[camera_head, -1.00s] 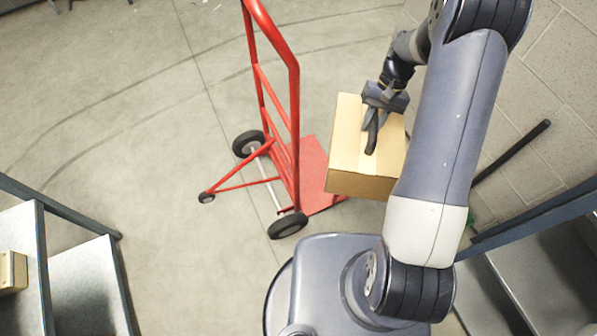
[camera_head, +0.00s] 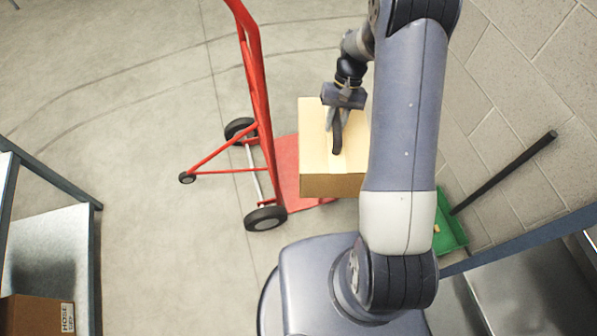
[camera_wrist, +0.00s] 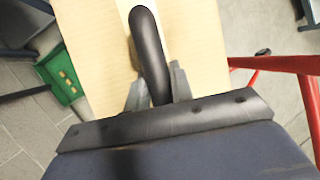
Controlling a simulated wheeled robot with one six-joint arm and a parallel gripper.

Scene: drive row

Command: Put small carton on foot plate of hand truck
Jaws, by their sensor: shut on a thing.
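The small carton (camera_head: 318,150) is tan and box-shaped, with a dark curved handle (camera_wrist: 149,55) on its top. My gripper (camera_head: 338,118) is shut on this handle; in the wrist view its grey fingers (camera_wrist: 156,88) flank it. The red hand truck (camera_head: 258,85) stands upright left of the carton, and its red bars show at the right of the wrist view (camera_wrist: 278,63). Its red foot plate (camera_head: 287,160) is partly hidden by the carton. The carton overlaps the plate in the head view; I cannot tell whether it touches it.
A green dustpan-like tray (camera_head: 447,228) lies right by the block wall, with a black pole (camera_head: 505,172) beside it. A shelf unit (camera_head: 45,250) at left holds a carton labelled HOSE (camera_head: 35,315). Another shelf (camera_head: 505,300) is at lower right. Floor beyond the truck is clear.

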